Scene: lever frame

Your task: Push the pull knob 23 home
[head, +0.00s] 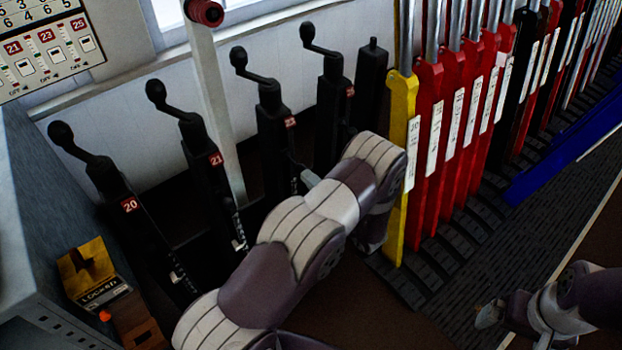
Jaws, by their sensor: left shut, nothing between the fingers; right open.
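Post 23 (272,118) is a black upright with a crank handle on top and a red 23 plate. Its lower part runs down behind my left forearm, and I cannot clearly make out its pull knob there. My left arm reaches in front of posts 23 and 25. A pale grey tip, seemingly my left gripper (310,178), shows past the forearm close to the right side of post 23. The gripper is shut and empty; most of it is hidden, and contact is unclear. My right gripper (498,310) is open and empty at the lower right, over the floor.
Post 20 (107,178), post 21 (200,145) and post 25 (331,95) stand alongside. A pale lever (215,95) rises between them. A yellow lever (401,130) and several red levers (450,130) stand close right of my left wrist. A grey cabinet (25,220) borders the left.

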